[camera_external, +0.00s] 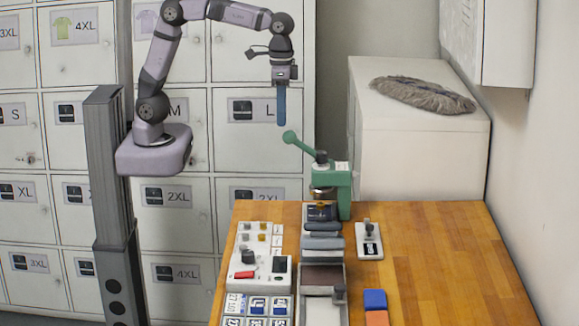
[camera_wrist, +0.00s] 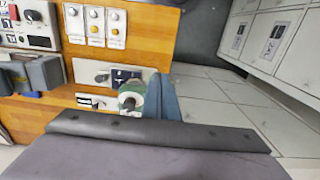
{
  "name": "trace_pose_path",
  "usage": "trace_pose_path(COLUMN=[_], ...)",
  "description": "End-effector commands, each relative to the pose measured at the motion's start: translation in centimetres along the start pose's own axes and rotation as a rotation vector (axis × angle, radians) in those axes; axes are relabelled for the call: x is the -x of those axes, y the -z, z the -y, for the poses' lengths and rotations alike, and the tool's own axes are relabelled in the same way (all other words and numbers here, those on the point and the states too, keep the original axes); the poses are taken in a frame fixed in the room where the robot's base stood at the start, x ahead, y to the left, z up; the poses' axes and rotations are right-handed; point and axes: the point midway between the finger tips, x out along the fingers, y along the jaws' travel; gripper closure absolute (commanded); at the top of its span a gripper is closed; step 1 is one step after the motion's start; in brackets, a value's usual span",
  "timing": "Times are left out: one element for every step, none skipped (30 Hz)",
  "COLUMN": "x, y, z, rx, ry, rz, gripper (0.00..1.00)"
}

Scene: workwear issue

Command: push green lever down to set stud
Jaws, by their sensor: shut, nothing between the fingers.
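The lever is raised. My gripper (camera_external: 282,122) has blue fingers, shut and empty, pointing down just above and left of the lever knob, apart from it in the external view. Dark cloth-like pieces (camera_external: 322,228) lie in front of the press. I cannot make out the stud.
Blue (camera_external: 375,299) and orange (camera_external: 376,318) blocks lie in front. The table's right side is clear.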

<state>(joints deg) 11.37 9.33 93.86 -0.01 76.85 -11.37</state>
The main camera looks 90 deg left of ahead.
Motion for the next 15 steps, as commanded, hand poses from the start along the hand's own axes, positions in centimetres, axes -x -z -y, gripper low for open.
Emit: trace_pose_path(x=[0.7,0.9,1.1,1.3,1.5,1.7,1.9,2.1,2.4,2.6,2.8,3.0,3.2,3.4,3.6], y=[0.0,0.0,0.0,0.0,0.0,0.0,0.0,0.0,0.0,0.0,0.0,0.0,0.0,0.0,0.0], z=[0.0,0.0,0.0,0.0,0.0,0.0,0.0,0.0,0.0,0.0,0.0,0.0,0.0,0.0,0.0], rx=[0.0,0.0,0.0,0.0,0.0,0.0,0.0,0.0,0.0,0.0,0.0,0.0,0.0,0.0,0.0], ry=[0.0,0.0,0.0,0.0,0.0,0.0,0.0,0.0,0.0,0.0,0.0,0.0,0.0,0.0,0.0], rz=[0.0,0.0,0.0,-0.001,-0.001,-0.001,-0.001,-0.001,-0.001,-0.001,-0.001,-0.001,-0.001,-0.001,-0.001], gripper=[1.0,1.0,1.0,1.0,1.0,1.0,1.0,1.0,1.0,1.0,1.0,1.0,1.0,1.0,1.0])
